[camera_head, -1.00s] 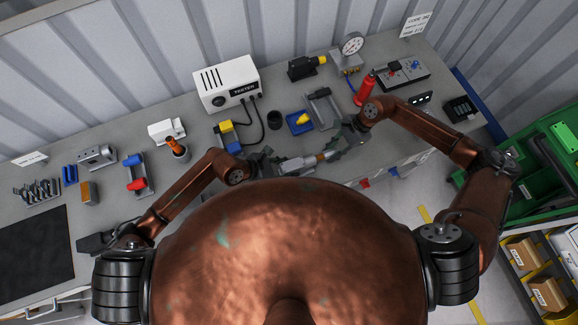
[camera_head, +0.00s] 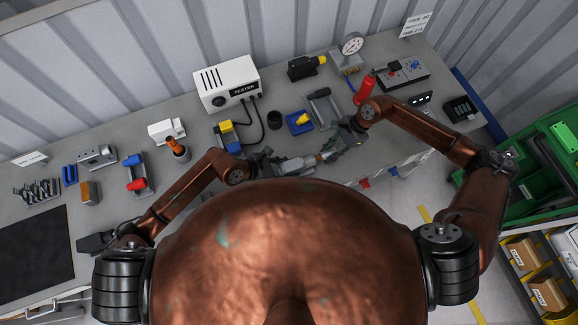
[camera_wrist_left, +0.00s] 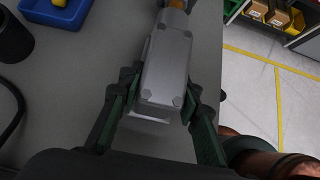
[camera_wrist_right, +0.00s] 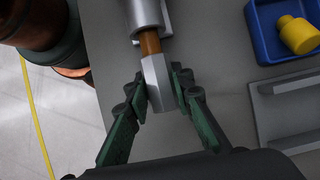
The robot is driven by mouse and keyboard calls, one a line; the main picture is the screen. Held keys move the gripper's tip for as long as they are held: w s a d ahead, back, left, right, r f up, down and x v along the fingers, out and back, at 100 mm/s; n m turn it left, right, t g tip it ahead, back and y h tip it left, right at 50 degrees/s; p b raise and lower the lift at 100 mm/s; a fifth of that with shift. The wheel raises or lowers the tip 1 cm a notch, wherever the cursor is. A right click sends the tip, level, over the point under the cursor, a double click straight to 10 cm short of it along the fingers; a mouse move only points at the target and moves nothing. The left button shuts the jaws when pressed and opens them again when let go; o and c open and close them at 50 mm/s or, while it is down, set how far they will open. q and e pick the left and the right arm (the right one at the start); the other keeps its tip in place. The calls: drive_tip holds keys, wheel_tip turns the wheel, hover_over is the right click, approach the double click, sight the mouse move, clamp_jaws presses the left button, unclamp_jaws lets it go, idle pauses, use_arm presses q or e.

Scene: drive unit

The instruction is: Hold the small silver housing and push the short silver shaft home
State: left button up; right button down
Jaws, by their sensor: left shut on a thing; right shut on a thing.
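The small silver housing (camera_wrist_left: 168,65) is a grey block with bolt heads on its face, above the bench. My left gripper (camera_wrist_left: 160,92) is shut on its sides. The short silver shaft (camera_wrist_right: 157,80) has a flat-sided silver end and an orange-brown section (camera_wrist_right: 150,42). My right gripper (camera_wrist_right: 159,88) is shut on the silver end. The orange-brown section runs into the round mouth of the housing (camera_wrist_right: 145,12), and a short length of it still shows outside. Shaft and housing look in line. In the head view they lie between my two grippers (camera_head: 268,163) (camera_head: 340,146).
Behind them on the bench stand a blue tray with a yellow part (camera_head: 300,122), a grey bracket (camera_head: 322,108), a black cup (camera_head: 275,119) and the tester (camera_head: 228,84) with its cables. A red bottle (camera_head: 364,91) stands near my right wrist. The bench's front edge is close.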

drive_tip(key=shift+s+a, duration=0.2)
drive_tip(key=shift+a, duration=0.4)
drive_tip(key=shift+s+a, duration=0.2)
drive_tip(key=shift+a, duration=0.35)
drive_tip(key=c, duration=1.6)
unclamp_jaws()
drive_tip(key=shift+d, duration=0.1)
drive_tip(key=v, duration=1.2)
use_arm(q)
drive_tip(key=o, duration=1.3)
